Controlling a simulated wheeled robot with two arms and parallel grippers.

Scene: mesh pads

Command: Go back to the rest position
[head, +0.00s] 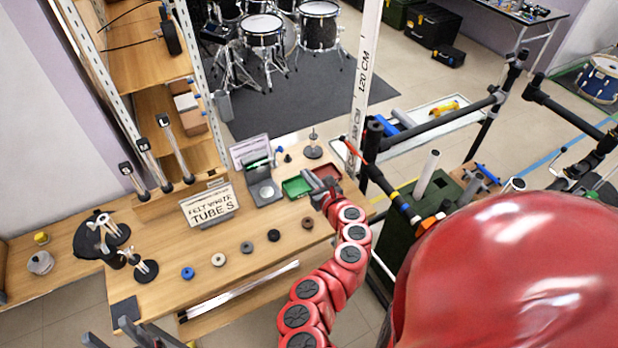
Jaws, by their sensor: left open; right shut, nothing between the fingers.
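My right gripper (320,184) is at the end of the red jointed arm, over the back right part of the wooden table (215,290). It is shut with nothing between its fingers, close to the green tray (296,187) and the red tray (329,171). My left gripper (112,334) shows only in part at the bottom left edge, its grey fingers apart and empty. The rest of the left arm is out of view.
A row of small rings, including a blue ring (187,273) and a black ring (274,235), lies along the table. A sign (209,207) and a scale (264,191) stand behind. Black stands (144,268) are at left. A pipe frame (440,130) stands right.

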